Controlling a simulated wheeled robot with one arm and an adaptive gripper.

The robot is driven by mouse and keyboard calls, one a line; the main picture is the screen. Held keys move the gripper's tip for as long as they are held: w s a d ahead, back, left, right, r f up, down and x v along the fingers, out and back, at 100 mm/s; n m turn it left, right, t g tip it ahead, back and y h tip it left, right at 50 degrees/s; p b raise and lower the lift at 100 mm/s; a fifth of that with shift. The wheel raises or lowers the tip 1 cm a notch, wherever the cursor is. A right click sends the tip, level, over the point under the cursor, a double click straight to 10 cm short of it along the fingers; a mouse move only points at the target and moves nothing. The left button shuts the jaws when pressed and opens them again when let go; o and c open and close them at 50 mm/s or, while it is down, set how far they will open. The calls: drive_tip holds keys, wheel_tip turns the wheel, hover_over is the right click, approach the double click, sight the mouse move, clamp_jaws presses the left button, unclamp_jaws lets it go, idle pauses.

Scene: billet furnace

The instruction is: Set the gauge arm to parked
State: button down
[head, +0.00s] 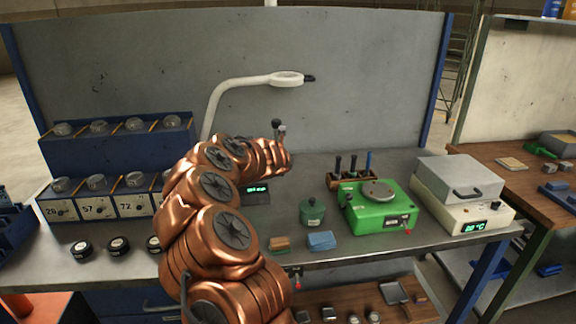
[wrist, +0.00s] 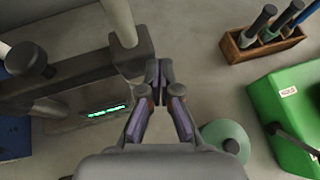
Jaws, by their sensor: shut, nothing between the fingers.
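A gauge with a green-lit display (head: 257,189) stands on the bench behind my arm; much of it is hidden in the head view. In the wrist view, what looks like the gauge arm is a dark bar (wrist: 80,70) slanting across the left, with a black knob (wrist: 27,60) and a pale post (wrist: 119,20) near its right end. The lit display (wrist: 104,111) shows below the bar. My gripper (wrist: 160,72) is shut and empty, its fingertips just right of the bar's right end. I cannot tell whether they touch.
A green lidded pot (head: 312,212), a green machine (head: 378,207) and a wooden tool holder (head: 352,181) stand to the right. A white lamp (head: 250,82) arches behind. Blue and tan blocks (head: 321,241) lie near the front edge.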

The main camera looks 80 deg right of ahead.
drive_tip(key=shift+d+r, duration=0.2)
drive_tip(key=shift+r, duration=0.3)
drive_tip(key=shift+r+t, duration=0.3)
drive_tip(key=s+a+r+b, duration=0.1)
drive_tip(key=s+a+b, duration=0.1)
drive_tip(key=a, duration=0.4)
drive_tip(key=s+a+r+b, duration=0.2)
drive_tip(key=a+b, duration=0.2)
drive_tip(key=a, duration=0.2)
drive_tip(key=shift+a+r+n, duration=0.15)
drive_tip(key=shift+r+n, duration=0.1)
drive_tip(key=shift+n, duration=0.05)
idle(0.6)
